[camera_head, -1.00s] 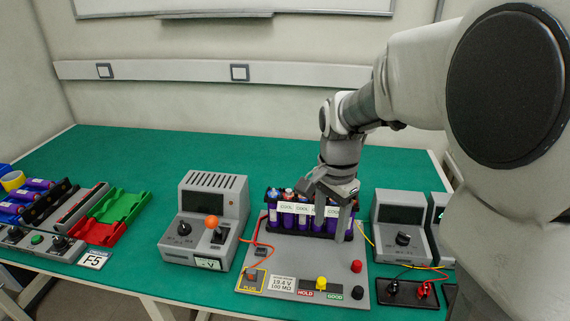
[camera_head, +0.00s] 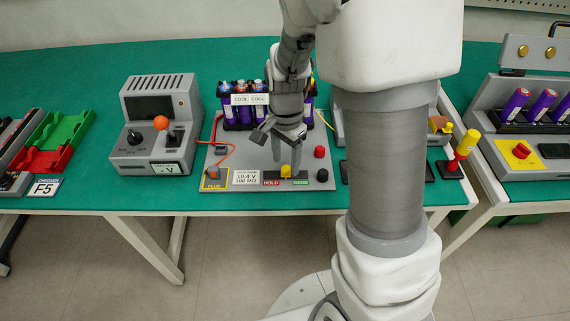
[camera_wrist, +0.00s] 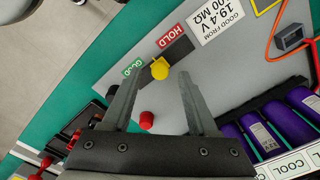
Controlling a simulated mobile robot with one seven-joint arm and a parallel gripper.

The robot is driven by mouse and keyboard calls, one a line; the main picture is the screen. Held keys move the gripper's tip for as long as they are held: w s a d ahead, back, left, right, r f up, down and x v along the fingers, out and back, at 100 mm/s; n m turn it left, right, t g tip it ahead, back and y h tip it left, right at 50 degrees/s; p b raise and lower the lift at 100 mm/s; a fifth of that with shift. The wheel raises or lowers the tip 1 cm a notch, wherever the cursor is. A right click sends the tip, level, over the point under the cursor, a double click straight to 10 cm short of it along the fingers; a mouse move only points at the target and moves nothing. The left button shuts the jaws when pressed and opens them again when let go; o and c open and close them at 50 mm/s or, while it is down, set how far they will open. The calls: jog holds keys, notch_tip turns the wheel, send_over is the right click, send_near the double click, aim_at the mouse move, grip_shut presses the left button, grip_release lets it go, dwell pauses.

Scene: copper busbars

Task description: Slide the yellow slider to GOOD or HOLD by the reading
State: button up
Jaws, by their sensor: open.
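The yellow slider (camera_head: 285,171) stands about mid-track on the grey panel (camera_head: 320,178), between the red HOLD label (camera_head: 271,183) and the green GOOD label (camera_head: 300,182). My gripper (camera_head: 288,158) is open and empty, pointing down just behind and above the slider. In the wrist view the slider (camera_wrist: 160,69) appears between the two fingertips (camera_wrist: 161,75), with a gap on each side. The card (camera_head: 245,177) reads GOOD FROM 19.4 V, 100 MΩ. The left meter's screen (camera_head: 150,107) looks dark, with no legible reading.
Purple cells (camera_head: 242,113) with COOL labels stand in a rack behind my gripper. A red knob (camera_head: 319,152) and a black one (camera_head: 322,175) sit right of the track. An orange-ball lever (camera_head: 161,123) is on the left meter.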

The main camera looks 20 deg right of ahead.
jog(key=shift+f, duration=0.8)
grip_shut()
dwell(0.9)
